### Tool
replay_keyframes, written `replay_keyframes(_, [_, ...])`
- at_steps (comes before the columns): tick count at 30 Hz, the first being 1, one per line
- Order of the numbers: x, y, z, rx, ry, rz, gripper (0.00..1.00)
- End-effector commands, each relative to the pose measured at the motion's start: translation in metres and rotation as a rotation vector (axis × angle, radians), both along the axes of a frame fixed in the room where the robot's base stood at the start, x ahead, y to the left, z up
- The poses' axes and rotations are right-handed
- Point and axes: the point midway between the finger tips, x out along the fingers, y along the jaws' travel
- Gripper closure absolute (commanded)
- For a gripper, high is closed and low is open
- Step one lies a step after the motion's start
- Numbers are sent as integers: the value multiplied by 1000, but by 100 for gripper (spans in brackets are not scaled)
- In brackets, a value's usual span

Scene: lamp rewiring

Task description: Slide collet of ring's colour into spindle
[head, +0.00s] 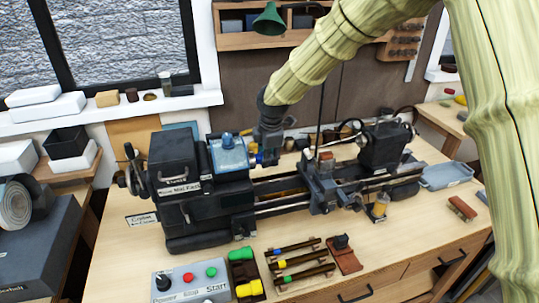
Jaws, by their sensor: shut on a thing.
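The dark lathe (180,183) stands on the wooden bench, its headstock on the left with a blue part (228,152) on top. My gripper (264,152) is at the right end of the headstock, in front of the spindle side. It is shut on a small blue collet (258,158), which shows at its left edge. The spindle mouth and any ring on it are hidden or too small to make out, so I cannot tell whether the collet is inside. A green collet (240,253) and a yellow collet (249,289) sit in a dark holder at the front.
A rack of rods with blue, yellow and green marks (283,265) lies beside the holder. A control box (190,281) stands to its left. The carriage (319,183) and tailstock (386,147) are right of my gripper. A grey-blue tray (447,176) lies at the right.

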Motion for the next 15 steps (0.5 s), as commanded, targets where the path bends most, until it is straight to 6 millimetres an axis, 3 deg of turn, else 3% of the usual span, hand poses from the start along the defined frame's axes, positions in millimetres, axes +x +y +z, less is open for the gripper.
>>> replay_keyframes(15, [-2,8,0,0,0,1,89])
